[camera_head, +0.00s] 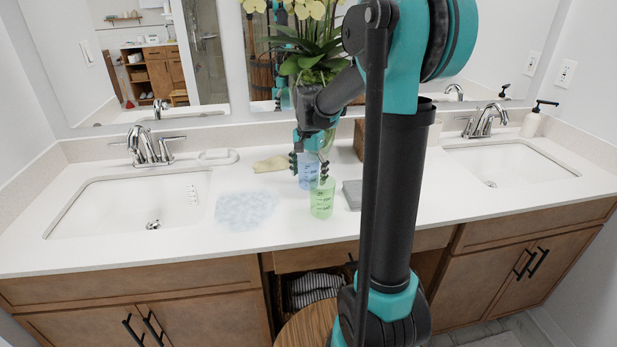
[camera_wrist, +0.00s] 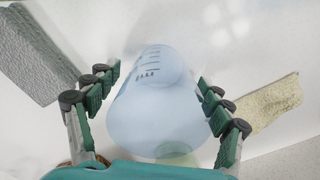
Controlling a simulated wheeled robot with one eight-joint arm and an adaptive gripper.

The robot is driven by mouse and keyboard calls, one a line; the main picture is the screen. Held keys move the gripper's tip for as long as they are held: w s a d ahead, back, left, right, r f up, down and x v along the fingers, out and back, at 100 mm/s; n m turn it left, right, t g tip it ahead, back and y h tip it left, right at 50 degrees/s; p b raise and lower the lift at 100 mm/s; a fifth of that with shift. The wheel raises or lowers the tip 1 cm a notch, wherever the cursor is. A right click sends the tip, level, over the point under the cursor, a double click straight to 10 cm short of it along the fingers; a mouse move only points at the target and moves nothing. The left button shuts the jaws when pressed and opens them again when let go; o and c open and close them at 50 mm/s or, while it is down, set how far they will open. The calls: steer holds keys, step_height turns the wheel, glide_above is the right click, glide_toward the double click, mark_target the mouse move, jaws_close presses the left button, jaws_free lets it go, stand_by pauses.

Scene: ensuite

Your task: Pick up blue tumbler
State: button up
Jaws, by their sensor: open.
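The blue tumbler (camera_head: 308,172) is translucent with dark markings and stands on the white counter between the two sinks. A green tumbler (camera_head: 322,198) stands just in front of the blue one, close to my gripper.
A grey block (camera_head: 353,194) lies right of the tumblers. A beige cloth (camera_head: 271,164) and a pale blue patterned patch (camera_head: 245,210) lie to the left. Sinks (camera_head: 120,205) and (camera_head: 515,160) flank the counter. A potted orchid (camera_head: 310,50) stands behind.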

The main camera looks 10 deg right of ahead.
steer(key=shift+f, duration=0.2)
steer(key=c, duration=1.3)
steer(key=shift+o, duration=0.2)
steer(key=shift+r, duration=0.1)
